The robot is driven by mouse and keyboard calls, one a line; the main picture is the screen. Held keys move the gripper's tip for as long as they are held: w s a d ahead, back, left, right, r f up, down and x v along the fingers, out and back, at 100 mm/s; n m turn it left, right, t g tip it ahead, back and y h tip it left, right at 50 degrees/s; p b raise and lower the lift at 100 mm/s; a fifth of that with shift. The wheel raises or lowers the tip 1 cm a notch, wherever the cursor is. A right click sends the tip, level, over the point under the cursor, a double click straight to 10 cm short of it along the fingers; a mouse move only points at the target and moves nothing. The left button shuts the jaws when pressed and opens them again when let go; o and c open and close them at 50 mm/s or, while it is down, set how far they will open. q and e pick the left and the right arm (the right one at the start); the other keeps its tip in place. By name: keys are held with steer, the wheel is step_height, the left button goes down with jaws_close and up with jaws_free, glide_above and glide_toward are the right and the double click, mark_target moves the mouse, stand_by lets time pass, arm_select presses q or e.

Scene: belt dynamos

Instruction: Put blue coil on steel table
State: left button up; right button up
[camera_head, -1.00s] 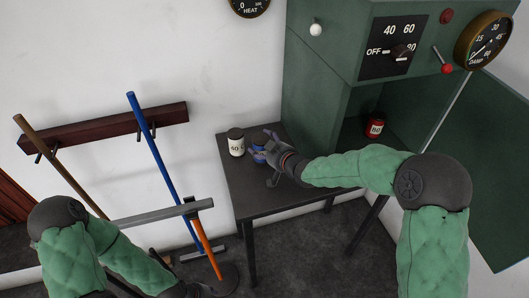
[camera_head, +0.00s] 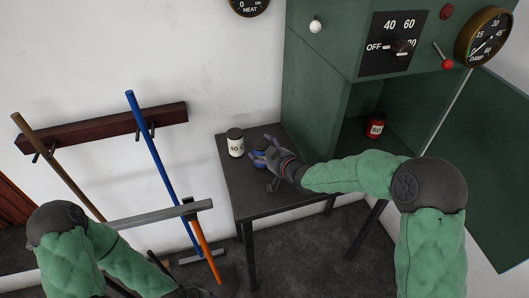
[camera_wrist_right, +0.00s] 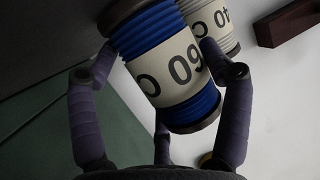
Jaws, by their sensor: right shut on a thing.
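The blue coil (camera_head: 259,158), with a pale "60" label in the right wrist view (camera_wrist_right: 172,72), is over the left part of the dark steel table (camera_head: 285,197). My right gripper (camera_head: 267,158) is shut on it, its fingers (camera_wrist_right: 163,62) on both sides of the coil. The coil is upright or nearly so in the head view, partly hidden by the fingers. I cannot tell whether its base touches the table top. My left arm reaches the bottom edge at left; its dark wrist end (camera_head: 188,291) shows there, but its fingers cannot be made out.
A white coil marked 40 (camera_head: 236,144) stands on the table just left of the blue one. A red coil marked 80 (camera_head: 375,125) stands in the open green cabinet (camera_head: 320,95). Long-handled tools lean at a wooden rack (camera_head: 105,128). The table's front and right are clear.

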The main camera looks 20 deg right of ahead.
steer(key=o, duration=1.5)
steer(key=shift+s+a+f, duration=0.1)
steer(key=shift+s+f, duration=0.05)
steer(key=shift+f, duration=0.35)
steer(key=shift+s+a+f, duration=0.1)
steer(key=shift+s+f, duration=0.05)
steer(key=shift+f, duration=0.3)
steer(key=shift+c, duration=0.2)
steer(key=shift+o, duration=0.2)
steer(key=shift+f, duration=0.1)
steer(key=shift+r+p, duration=0.4)
steer(key=shift+p, duration=0.15)
steer(key=shift+d+r+p, duration=0.15)
steer(key=shift+r+p, duration=0.15)
steer(key=shift+r, duration=0.05)
steer(key=r+p+v, duration=0.1)
steer(key=p+v, duration=0.1)
steer(key=v, duration=0.9)
steer(key=shift+s+d, duration=0.1)
